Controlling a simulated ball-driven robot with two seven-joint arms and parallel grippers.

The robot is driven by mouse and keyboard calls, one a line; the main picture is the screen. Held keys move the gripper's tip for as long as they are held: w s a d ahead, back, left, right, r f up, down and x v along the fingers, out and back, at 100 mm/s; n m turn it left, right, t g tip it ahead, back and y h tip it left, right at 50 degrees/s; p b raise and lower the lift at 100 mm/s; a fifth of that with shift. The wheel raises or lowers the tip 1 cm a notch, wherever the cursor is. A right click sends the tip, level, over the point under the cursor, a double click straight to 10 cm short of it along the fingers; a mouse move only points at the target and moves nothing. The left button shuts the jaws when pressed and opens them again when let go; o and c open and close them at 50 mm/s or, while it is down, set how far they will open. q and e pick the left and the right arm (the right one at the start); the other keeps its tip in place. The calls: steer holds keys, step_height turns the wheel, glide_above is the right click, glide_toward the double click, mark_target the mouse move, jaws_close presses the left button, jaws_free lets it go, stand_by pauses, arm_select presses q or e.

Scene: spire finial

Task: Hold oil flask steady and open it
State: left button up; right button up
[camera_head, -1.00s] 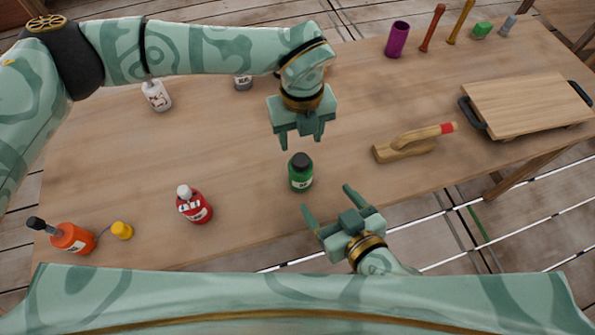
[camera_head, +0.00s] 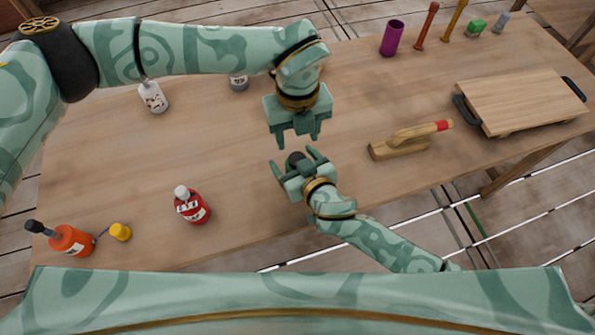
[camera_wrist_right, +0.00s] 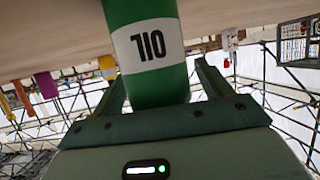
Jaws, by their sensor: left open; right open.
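The oil flask is a green bottle with a black cap (camera_head: 296,158); in the head view the right gripper hides most of its body. It fills the upper middle of the right wrist view (camera_wrist_right: 148,48), where its white label shows upside down. My right gripper (camera_head: 292,160) is open, with one finger on each side of the flask and gaps showing in the wrist view. My left gripper (camera_head: 298,142) is open and empty, pointing down just behind and above the flask's cap.
A red bottle (camera_head: 192,208), an orange bottle (camera_head: 72,241) and a yellow piece (camera_head: 121,232) stand to the left. A white bottle (camera_head: 153,98) is farther back. A wooden plane (camera_head: 400,146) and a handled board (camera_head: 525,103) lie right. A purple cup (camera_head: 391,40) stands at the back.

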steer(key=c, duration=1.3)
steer(key=o, duration=1.3)
